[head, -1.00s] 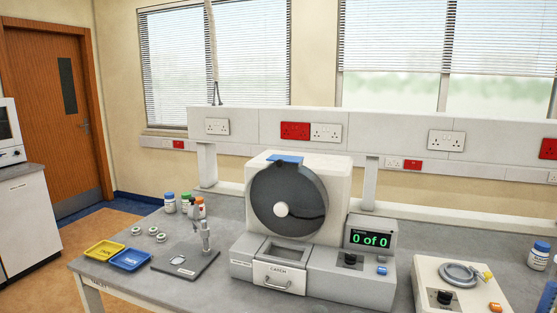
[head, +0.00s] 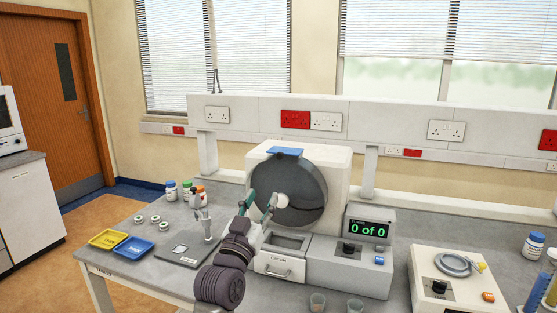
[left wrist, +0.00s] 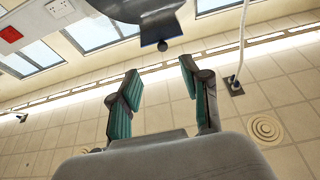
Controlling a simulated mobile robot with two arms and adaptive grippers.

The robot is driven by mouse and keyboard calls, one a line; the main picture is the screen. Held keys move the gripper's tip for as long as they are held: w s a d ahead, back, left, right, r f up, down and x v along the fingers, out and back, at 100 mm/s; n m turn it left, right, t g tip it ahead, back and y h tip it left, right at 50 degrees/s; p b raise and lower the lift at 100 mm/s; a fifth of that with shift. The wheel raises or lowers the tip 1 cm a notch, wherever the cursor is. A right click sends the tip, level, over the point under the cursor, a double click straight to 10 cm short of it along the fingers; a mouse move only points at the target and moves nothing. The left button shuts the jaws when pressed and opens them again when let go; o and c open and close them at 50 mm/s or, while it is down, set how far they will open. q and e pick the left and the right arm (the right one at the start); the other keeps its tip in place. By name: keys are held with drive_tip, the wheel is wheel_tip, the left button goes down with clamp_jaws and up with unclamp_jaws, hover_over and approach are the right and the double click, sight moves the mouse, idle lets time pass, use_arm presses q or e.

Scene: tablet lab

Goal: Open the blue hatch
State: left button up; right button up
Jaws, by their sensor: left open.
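The blue hatch (head: 286,151) is a small blue flap at the top of the dark grey drum (head: 312,192) on the white machine (head: 340,170). It looks closed. My left gripper (head: 261,203) is open and empty in front of the drum's lower left side, below the hatch and apart from it. My right gripper is not in view.
The catch drawer (head: 280,267) and the counter display (head: 368,230) sit below and right of the drum. A tablet stand (head: 190,250), yellow tray (head: 108,239) and blue tray (head: 137,247) lie left. A balance-like unit (head: 455,280) stands right.

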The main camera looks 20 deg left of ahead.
sight(279, 157)
use_arm(q)
drive_tip(key=p+x, duration=0.2)
drive_tip(key=x, duration=0.4)
drive_tip(key=r+p+x, duration=0.1)
drive_tip(key=p+x, duration=0.1)
drive_tip(key=x, duration=0.4)
drive_tip(key=shift+w+r, duration=0.1)
drive_tip(key=shift+r, duration=0.1)
drive_tip(key=shift+w+r, duration=0.15)
drive_tip(key=shift+w, duration=0.55)
clamp_jaws()
